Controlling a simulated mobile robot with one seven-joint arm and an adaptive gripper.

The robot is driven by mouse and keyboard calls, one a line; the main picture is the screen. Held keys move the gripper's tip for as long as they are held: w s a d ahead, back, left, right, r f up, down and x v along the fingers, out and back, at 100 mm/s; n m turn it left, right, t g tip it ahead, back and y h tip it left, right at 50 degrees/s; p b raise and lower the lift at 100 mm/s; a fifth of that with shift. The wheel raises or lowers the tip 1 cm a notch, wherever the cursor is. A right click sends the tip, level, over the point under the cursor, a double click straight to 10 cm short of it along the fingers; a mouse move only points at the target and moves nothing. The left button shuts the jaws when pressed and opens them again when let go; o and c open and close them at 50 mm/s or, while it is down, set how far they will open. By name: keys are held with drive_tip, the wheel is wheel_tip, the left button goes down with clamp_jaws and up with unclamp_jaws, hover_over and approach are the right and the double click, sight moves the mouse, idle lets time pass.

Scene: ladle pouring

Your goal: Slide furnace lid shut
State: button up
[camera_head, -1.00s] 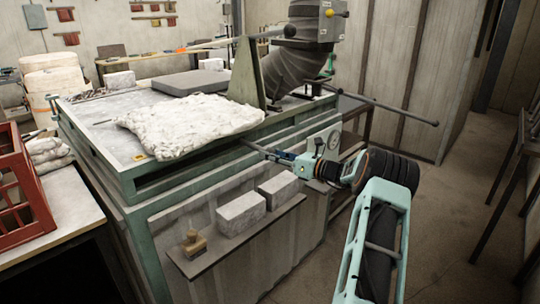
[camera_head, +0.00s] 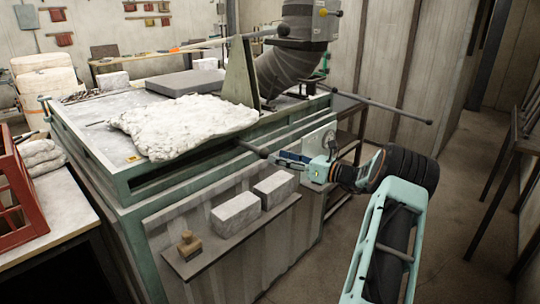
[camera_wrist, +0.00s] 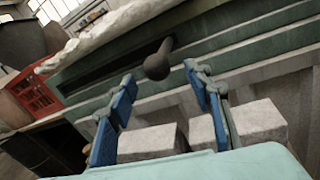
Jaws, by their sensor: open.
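The furnace (camera_head: 140,176) is a large green-framed box with a pale, dusty top. A thick grey slab (camera_head: 186,82) lies flat on top; I cannot tell whether it is the lid. A dark rod (camera_head: 252,149) sticks out from the slot under the furnace's top edge. Its round knob (camera_wrist: 158,63) shows in the wrist view. My gripper (camera_head: 278,158) is at the rod's end, and in the wrist view its blue fingers (camera_wrist: 158,76) are open. The knob is between and just beyond the fingertips; contact is not clear.
A lumpy white blanket (camera_head: 185,122) hangs over the front edge above the rod. A shelf (camera_head: 215,252) below my gripper bears two grey bricks (camera_head: 236,214) and a wooden brush (camera_head: 189,245). Another knobbed rod (camera_head: 395,110) sticks out right. Open floor lies right.

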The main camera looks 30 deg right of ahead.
drive_tip(key=v, duration=0.6)
idle(0.3)
